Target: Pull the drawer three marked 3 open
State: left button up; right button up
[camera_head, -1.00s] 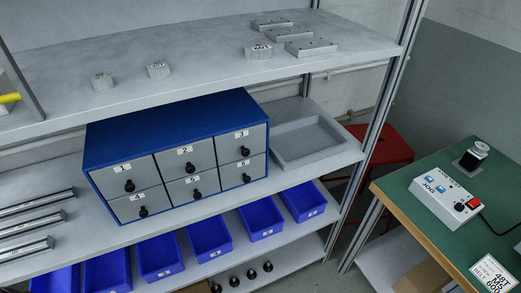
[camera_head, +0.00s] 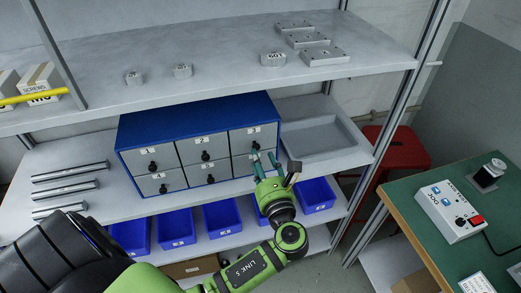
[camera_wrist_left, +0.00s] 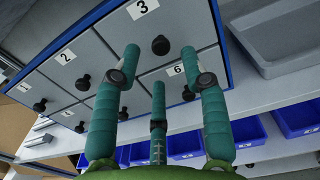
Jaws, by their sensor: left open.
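The blue cabinet (camera_head: 195,119) on the middle shelf has grey numbered drawers with black knobs. Drawer three (camera_head: 240,139), at its upper right, appears shut; its face (camera_wrist_left: 183,22) also shows in the left wrist view, with its label 3 (camera_wrist_left: 141,8) and black knob (camera_wrist_left: 161,45). My left gripper (camera_head: 273,162) is open, in front of the cabinet's right end. In the left wrist view, the teal fingers of my left gripper (camera_wrist_left: 160,58) are spread below the knob, with the knob visible between the two upper tips and no clear contact. My right gripper is not in view.
A grey tray (camera_head: 352,148) sits right of the cabinet. Several blue bins (camera_head: 222,217) line the shelf below. Metal rods (camera_head: 70,168) lie left of the cabinet. The upper shelf (camera_head: 225,83) overhangs. A green table (camera_head: 398,200) stands at right.

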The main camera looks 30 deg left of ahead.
aim_at(257, 149)
pick_arm(q)
jog(key=x, duration=0.2)
jog(key=shift+w+a, duration=0.2)
jog(key=shift+w+a+p, duration=0.2)
jog(key=shift+w+p, duration=0.05)
jog(key=shift+p, duration=0.05)
jog(key=shift+w+a, duration=0.1)
jog(key=shift+a, duration=0.05)
